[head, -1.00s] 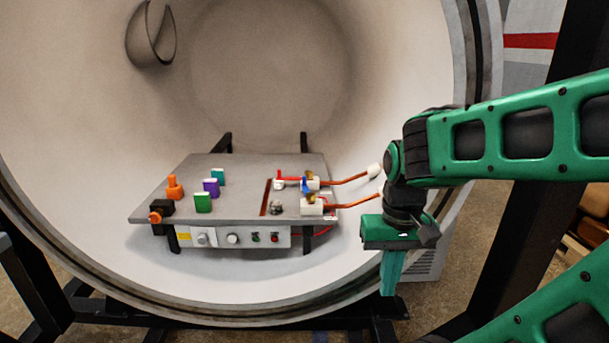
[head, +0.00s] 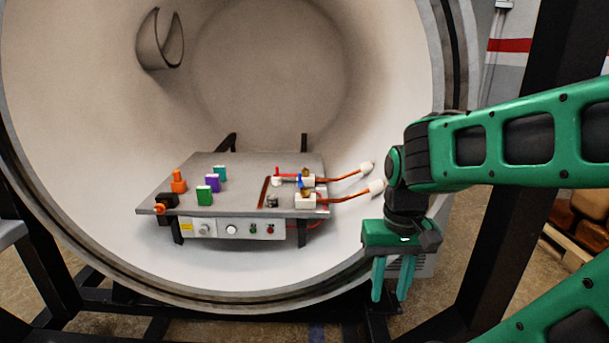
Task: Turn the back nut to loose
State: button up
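The back nut (head: 305,171) looks like a small brass-coloured piece on the rear white block, at the right of the grey table (head: 240,200) inside the chamber. A similar front nut (head: 307,193) sits on the nearer white block. Both are too small to tell how they are turned. My gripper (head: 390,296) hangs pointing down at the chamber's right front rim, to the right of the nuts and apart from them. Its two green fingers are spread with nothing between them.
Copper rods with white ends (head: 376,187) stick out from the white blocks toward my arm. Small red and blue parts stand beside the nuts. Coloured blocks (head: 213,182) and orange parts (head: 179,181) stand on the table's left. The round chamber rim (head: 440,60) surrounds it all.

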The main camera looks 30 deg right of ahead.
aim_at(306, 170)
jog(key=k, duration=1.05)
jog(key=u, duration=0.35)
jog(key=i, duration=1.9)
jog(key=z, duration=0.75)
jog(key=i, duration=0.45)
jog(key=z, duration=0.3)
